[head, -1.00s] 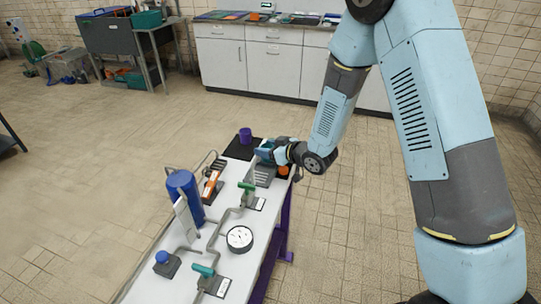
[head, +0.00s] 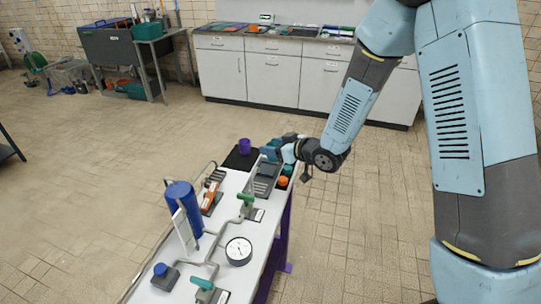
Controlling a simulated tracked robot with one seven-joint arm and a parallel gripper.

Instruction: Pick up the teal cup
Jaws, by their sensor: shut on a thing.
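My gripper (head: 279,148) is above the far right end of the white bench, reaching in from the right. It is shut on a small teal-blue thing, which appears to be the teal cup (head: 270,152). The cup is partly covered by the gripper and is small in the picture, so its shape and tilt are hard to tell. It appears to be above the bench top, near the far end of a grey tray (head: 262,184).
A purple cup (head: 244,146) stands on a black mat (head: 236,161) left of my gripper. An orange thing (head: 283,182) and a green-teal thing (head: 287,170) are right of the tray. A blue cylinder (head: 183,208), pipes and a gauge (head: 239,251) fill the near bench.

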